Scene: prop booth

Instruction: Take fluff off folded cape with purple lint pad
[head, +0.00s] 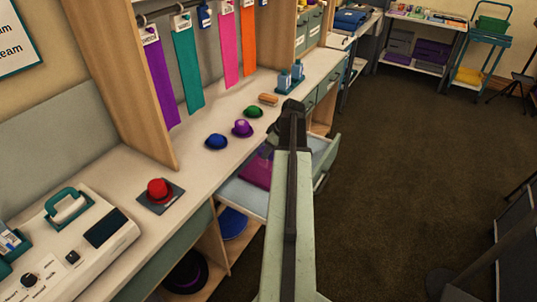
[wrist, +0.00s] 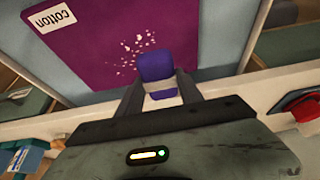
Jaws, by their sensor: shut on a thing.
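The folded cape (wrist: 100,75) is purple and lies flat in an open drawer, with a white tag reading "cotton" (wrist: 51,19) on one corner. It also shows in the head view (head: 257,172), partly hidden by my arm. White fluff (wrist: 125,50) is scattered on the cape beside the pad. My gripper (wrist: 161,92) is shut on the purple lint pad (wrist: 155,67), which has a pale band near the fingers. The pad is over the cape close to the fluff; I cannot tell whether it touches. In the head view my gripper (head: 292,108) hides the pad.
The open drawer (head: 322,160) juts from under the white counter (head: 120,180). The carpet at right is mostly clear.

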